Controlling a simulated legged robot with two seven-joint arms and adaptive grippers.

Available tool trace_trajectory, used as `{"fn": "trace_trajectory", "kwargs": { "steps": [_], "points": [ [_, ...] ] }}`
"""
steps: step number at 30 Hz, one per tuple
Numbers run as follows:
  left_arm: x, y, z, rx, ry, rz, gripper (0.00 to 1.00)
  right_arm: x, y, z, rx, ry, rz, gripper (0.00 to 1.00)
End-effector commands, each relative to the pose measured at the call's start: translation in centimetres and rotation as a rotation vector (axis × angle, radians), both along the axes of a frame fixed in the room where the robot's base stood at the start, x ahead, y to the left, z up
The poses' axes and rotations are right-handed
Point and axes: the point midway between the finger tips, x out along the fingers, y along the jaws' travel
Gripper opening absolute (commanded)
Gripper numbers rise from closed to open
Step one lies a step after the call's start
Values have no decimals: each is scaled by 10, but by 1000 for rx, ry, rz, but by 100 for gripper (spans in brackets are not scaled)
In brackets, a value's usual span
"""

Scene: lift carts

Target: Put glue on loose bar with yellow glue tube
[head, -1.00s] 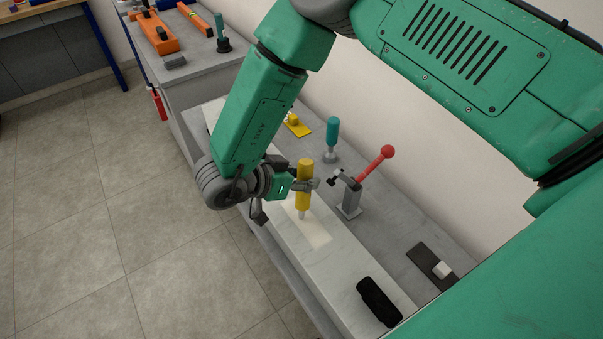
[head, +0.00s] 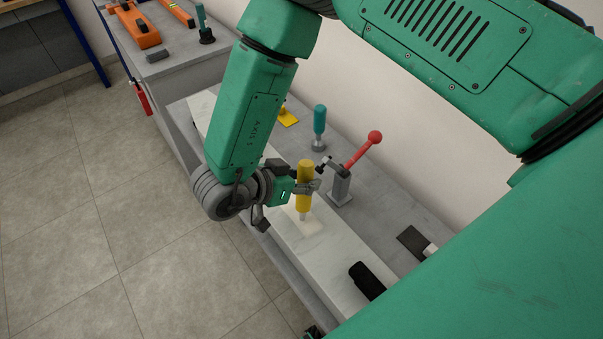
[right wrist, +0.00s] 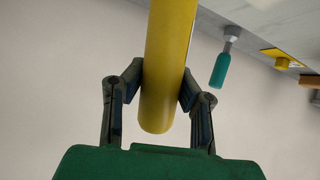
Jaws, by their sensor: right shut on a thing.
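My right gripper (head: 294,189) is shut on the yellow glue tube (head: 305,178). It holds the tube roughly upright, pale nozzle down, over a long pale bar (head: 335,252) on the grey bench. The nozzle is at or just above a lighter rectangular patch on the bar; I cannot tell if it touches. In the right wrist view the yellow tube (right wrist: 165,70) stands between the two fingers (right wrist: 160,92). A small dark green and black piece at the bottom edge of the head view may be my left gripper (head: 313,332); its fingers cannot be made out.
A clamp with a red-knobbed lever (head: 360,152) stands just right of the tube. A teal-handled tool (head: 319,125) and a yellow piece (head: 288,119) are behind. A black block (head: 367,280) lies on the bar's near end. A dark plate (head: 412,240) lies to the right.

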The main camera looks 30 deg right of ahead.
Motion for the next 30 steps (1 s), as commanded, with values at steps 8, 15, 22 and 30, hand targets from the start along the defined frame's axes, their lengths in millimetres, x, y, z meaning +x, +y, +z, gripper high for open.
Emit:
{"fn": "trace_trajectory", "kwargs": {
  "steps": [8, 15, 22, 30],
  "points": [
    [0, 0, 0, 0, 0, 0, 40, -14, -1, 2, 1, 1, 0, 0],
    [0, 0, 0, 0, 0, 0, 40, -24, -2, 0, 0, 3, 2, 0],
    [0, 0, 0, 0, 0, 0, 40, -32, -2, 0, 1, 3, 1, 0],
    [0, 0, 0, 0, 0, 0, 40, -44, -3, 1, 0, 2, 0, 0]
  ]
}}
